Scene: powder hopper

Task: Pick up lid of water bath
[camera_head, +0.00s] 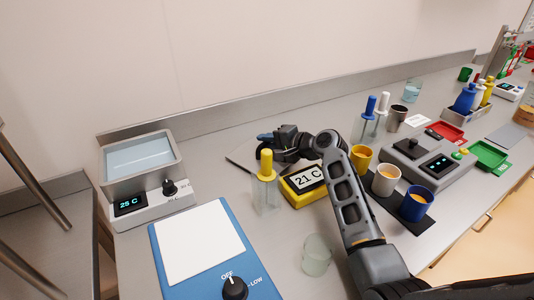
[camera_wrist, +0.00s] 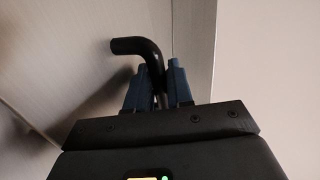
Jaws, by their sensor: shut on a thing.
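The water bath (camera_head: 143,205) stands at the left in the head view, open at the top with clear water showing and a "25 C" display. Its lid (camera_head: 241,156), a flat grey plate, is to the right of the bath, partly hidden behind my gripper (camera_head: 268,138) and the yellow-topped bottle. In the wrist view, my gripper (camera_wrist: 158,85) has its blue fingers shut on the black bent handle (camera_wrist: 138,46) of the lid. I cannot tell whether the lid rests on the bench or hangs just above it.
A blue hotplate (camera_head: 205,245) is at the front. A yellow-topped bottle (camera_head: 266,185), a yellow "21 C" meter (camera_head: 303,184) and a glass beaker (camera_head: 317,256) stand near my arm. Coloured cups (camera_head: 386,179) and a grey device (camera_head: 428,160) are to the right. The bench behind the lid is clear.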

